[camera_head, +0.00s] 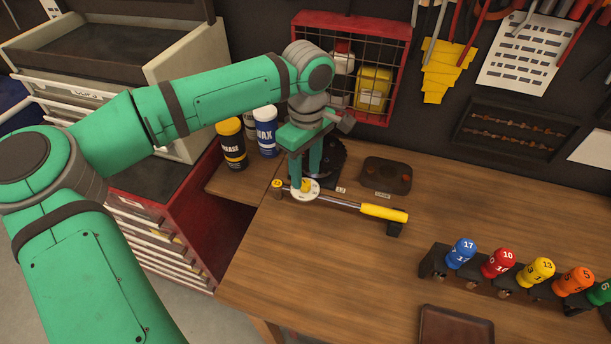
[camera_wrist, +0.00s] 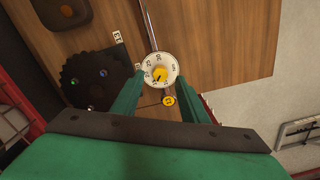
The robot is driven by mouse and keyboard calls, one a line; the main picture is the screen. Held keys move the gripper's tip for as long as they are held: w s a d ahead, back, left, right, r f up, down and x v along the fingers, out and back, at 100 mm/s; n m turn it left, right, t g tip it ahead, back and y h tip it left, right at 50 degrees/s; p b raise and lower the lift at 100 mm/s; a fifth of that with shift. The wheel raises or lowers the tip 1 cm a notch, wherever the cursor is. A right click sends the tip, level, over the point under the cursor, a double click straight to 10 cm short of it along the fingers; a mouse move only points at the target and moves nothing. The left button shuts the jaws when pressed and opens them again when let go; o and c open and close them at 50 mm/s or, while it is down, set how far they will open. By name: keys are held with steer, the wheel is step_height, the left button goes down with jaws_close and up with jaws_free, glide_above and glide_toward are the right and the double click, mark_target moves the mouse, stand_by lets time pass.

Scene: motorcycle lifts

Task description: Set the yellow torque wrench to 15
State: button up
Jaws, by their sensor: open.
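The yellow torque wrench lies flat on the workbench, with its yellow handle (camera_head: 384,213) to the right and its metal shaft running left to a round white dial (camera_head: 301,192). In the wrist view the dial (camera_wrist: 147,72) carries small black numbers and a yellow knob (camera_wrist: 160,74) with a dark pointer mark at its centre. I cannot read the setting for sure. A yellow tag (camera_wrist: 168,100) sits at the wrench's end. My gripper (camera_head: 306,178) points down over the dial. Its two green fingers are open, one on each side of the knob; contact is not clear.
A dark toothed disc (camera_wrist: 92,80) lies close beside the dial. A rack of numbered coloured handles (camera_head: 499,264) and a brown tray (camera_head: 455,327) stand at the right.

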mark_target(305, 182)
step_height(305, 182, up, 8)
stand_by(0.4)
stand_by(0.4)
